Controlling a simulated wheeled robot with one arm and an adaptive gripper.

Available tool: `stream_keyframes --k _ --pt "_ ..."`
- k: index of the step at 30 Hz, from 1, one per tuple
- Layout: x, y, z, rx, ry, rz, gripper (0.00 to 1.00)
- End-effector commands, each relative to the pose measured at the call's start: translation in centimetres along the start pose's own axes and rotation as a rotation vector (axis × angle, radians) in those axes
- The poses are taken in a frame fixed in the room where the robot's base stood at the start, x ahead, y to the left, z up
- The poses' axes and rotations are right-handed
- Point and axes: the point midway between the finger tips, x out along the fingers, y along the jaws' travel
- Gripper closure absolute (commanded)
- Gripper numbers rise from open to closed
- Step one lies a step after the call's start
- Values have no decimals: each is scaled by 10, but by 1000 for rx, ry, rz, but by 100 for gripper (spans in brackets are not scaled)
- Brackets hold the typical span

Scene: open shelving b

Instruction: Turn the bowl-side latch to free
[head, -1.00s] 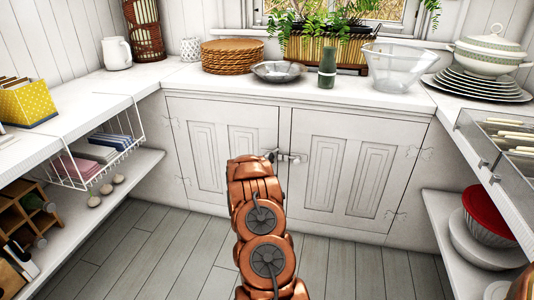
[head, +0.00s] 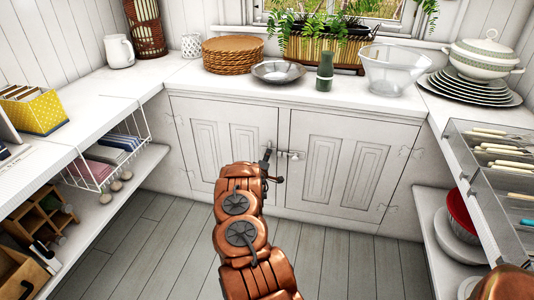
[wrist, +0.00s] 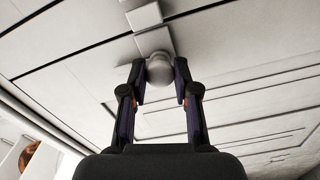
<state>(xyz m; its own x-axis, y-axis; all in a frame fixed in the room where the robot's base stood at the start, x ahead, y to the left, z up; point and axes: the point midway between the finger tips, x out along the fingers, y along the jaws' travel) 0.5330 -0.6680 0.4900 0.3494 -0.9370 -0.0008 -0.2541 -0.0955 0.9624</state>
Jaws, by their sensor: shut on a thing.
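A pair of white panelled cabinet doors (head: 340,165) stands below the counter. A small pale latch (head: 291,154) sits at the seam where the doors meet. My gripper (head: 272,168) is at the doors, just left of and below that latch piece. In the wrist view, my gripper (wrist: 162,84) has a finger on each side of a rounded grey knob (wrist: 159,67) and is shut on it. A pale block (wrist: 143,15) of the latch shows beyond the knob. In the head view my gripper and arm hide the knob.
A clear glass bowl (head: 395,69), a metal bowl (head: 278,72) and a green jar (head: 325,72) stand on the counter above. Side shelves flank me, with a wire basket (head: 110,160) at left and a cutlery tray (head: 490,160) at right. The floor between is clear.

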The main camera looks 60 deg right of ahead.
Motion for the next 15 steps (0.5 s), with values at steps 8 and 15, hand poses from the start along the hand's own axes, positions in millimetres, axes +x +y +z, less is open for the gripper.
stream_keyframes --k 8,15 --pt "0 1 0 -60 -1 2 100" --pt "0 1 0 -67 -1 2 100"
